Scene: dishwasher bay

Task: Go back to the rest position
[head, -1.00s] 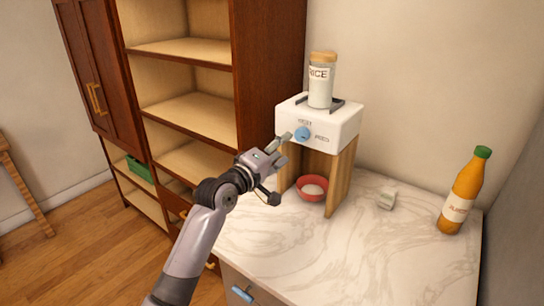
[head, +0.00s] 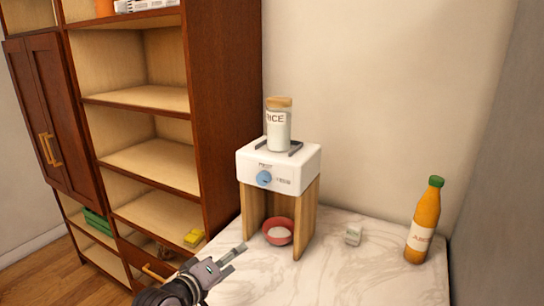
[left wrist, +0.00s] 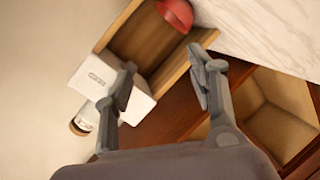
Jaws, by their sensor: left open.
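My left gripper (head: 232,259) is in the lower part of the head view, in front of and below the white dispenser box. It is open and empty, apart from the dispenser in the picture. In the left wrist view its two fingers (left wrist: 162,70) are spread with nothing between them. The white dispenser (head: 279,168) has a blue knob (head: 264,178) on its front and stands on wooden legs. It shows beyond the fingers in the left wrist view (left wrist: 95,80). My right gripper is not in view.
A rice jar (head: 278,128) stands on the dispenser. A wooden shelf unit (head: 225,100) is at left.

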